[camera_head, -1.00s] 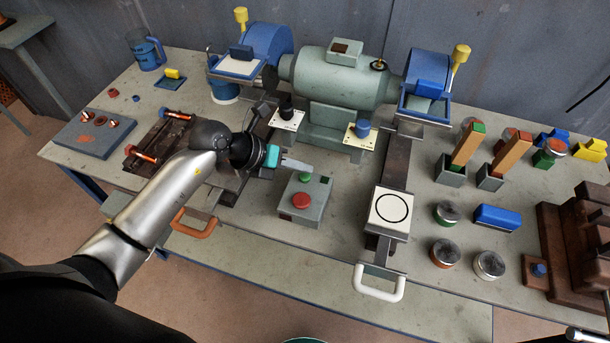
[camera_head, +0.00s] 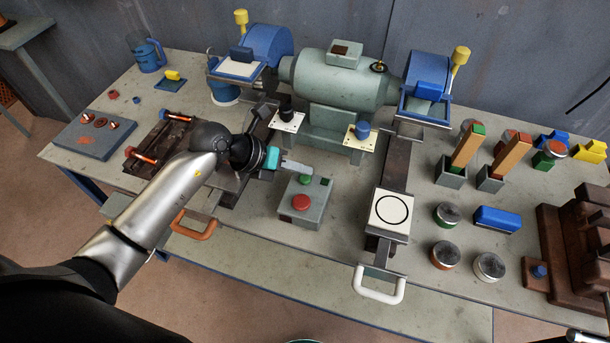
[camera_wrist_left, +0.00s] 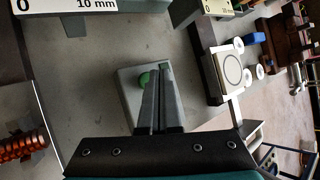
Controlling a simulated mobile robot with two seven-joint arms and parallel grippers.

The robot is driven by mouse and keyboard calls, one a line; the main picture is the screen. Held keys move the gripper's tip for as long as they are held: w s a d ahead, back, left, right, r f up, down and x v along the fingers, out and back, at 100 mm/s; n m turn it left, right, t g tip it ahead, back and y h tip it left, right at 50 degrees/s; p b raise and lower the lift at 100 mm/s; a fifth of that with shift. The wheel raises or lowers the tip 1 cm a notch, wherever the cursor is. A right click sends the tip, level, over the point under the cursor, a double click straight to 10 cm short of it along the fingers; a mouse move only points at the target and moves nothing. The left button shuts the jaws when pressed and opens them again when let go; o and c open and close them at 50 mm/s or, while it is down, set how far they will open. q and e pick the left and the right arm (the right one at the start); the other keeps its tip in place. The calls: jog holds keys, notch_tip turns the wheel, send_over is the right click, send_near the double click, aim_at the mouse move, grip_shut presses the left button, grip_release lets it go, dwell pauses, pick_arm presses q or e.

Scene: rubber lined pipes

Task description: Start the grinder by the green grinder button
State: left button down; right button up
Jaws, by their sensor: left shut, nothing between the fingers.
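The green grinder button (camera_head: 305,179) sits on top of a small grey control box (camera_head: 314,207), behind a larger red button (camera_head: 300,202). My left gripper (camera_head: 308,169) is shut and empty, with its fingertips just above and behind the green button in the head view. In the left wrist view the green button (camera_wrist_left: 144,79) shows just left of the closed fingers (camera_wrist_left: 160,72), and the fingers hide part of the box. I cannot tell whether the fingertips touch the button. The grey-green grinder (camera_head: 343,80) with blue wheel guards stands behind the box.
A brown slide with an orange handle (camera_head: 194,224) lies left of the box. A slide with a white circle-marked plate (camera_head: 390,212) and white handle (camera_head: 379,285) lies to the right. Cans, a blue block (camera_head: 497,218) and wooden-handled tools fill the right side.

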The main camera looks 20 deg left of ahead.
aim_at(301, 180)
pick_arm(q)
jog(key=shift+f, duration=0.15)
dwell(0.7)
jog(key=shift+f, duration=0.3)
jog(key=shift+f+b, duration=0.5)
jog(key=shift+f, duration=0.05)
dwell(0.6)
jog(key=shift+r, duration=0.1)
jog(key=shift+r+p, duration=0.9)
jog(key=shift+p, duration=0.15)
notch_tip(301, 180, up, 5)
jog(key=p, duration=0.5)
